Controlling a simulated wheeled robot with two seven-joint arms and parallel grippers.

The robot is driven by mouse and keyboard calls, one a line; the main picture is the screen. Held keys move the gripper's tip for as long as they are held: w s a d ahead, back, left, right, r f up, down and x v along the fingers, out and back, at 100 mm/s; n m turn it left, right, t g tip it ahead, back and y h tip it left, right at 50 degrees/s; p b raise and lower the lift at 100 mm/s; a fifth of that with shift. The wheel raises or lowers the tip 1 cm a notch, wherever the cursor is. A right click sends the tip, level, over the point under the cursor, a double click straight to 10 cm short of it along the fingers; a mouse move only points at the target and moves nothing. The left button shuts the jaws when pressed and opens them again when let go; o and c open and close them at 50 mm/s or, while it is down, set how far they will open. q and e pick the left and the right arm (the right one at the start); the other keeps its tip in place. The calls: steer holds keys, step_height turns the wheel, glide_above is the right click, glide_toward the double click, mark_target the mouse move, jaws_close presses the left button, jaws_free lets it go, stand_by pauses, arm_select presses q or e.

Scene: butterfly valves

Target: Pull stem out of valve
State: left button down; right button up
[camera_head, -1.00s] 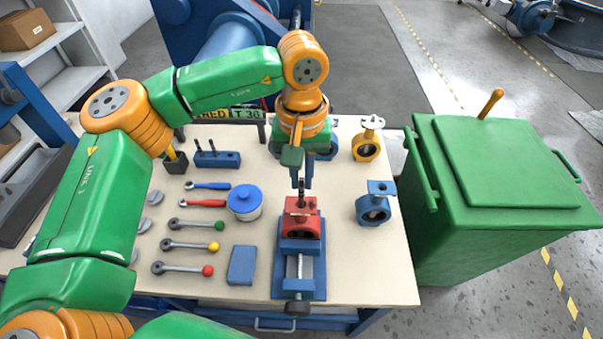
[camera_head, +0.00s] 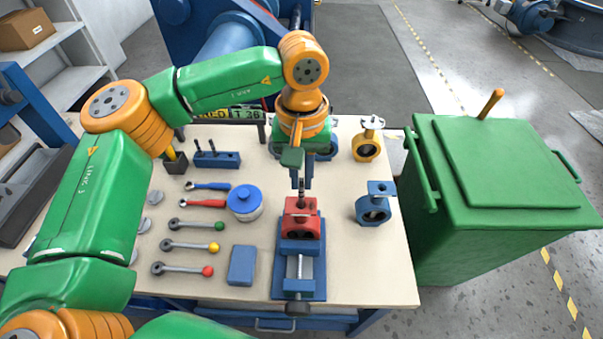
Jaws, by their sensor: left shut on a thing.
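A red valve (camera_head: 301,221) sits clamped in a blue vise (camera_head: 300,260) at the front middle of the workbench. A thin dark stem (camera_head: 301,201) stands upright at the top of the valve. My left gripper (camera_head: 301,186) points down directly above the valve and is shut on the stem's upper end. The stem's lower end meets the top of the valve; how deep it sits inside is hidden. My right gripper does not show.
A blue valve (camera_head: 373,206) and a yellow valve (camera_head: 366,147) stand right of the vise. A blue-lidded pot (camera_head: 245,202), a blue block (camera_head: 242,265) and several handles lie left. A green bin (camera_head: 500,190) stands right of the bench.

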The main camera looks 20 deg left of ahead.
arm_select(q)
steer(key=shift+w+r+p, duration=0.1)
steer(key=shift+r+p, duration=0.75)
steer(key=shift+r, duration=0.35)
stand_by(0.5)
steer(key=shift+s+d+r, duration=0.1)
steer(key=shift+s+r, duration=0.1)
steer(key=shift+r, duration=0.05)
steer(key=shift+w+r+p, duration=0.1)
steer(key=shift+p, duration=0.2)
steer(key=shift+r+p, duration=1.8)
steer(key=shift+r, duration=0.4)
stand_by(1.5)
step_height(320, 180, up, 6)
steer(key=p, duration=0.5)
steer(key=shift+f, duration=0.1)
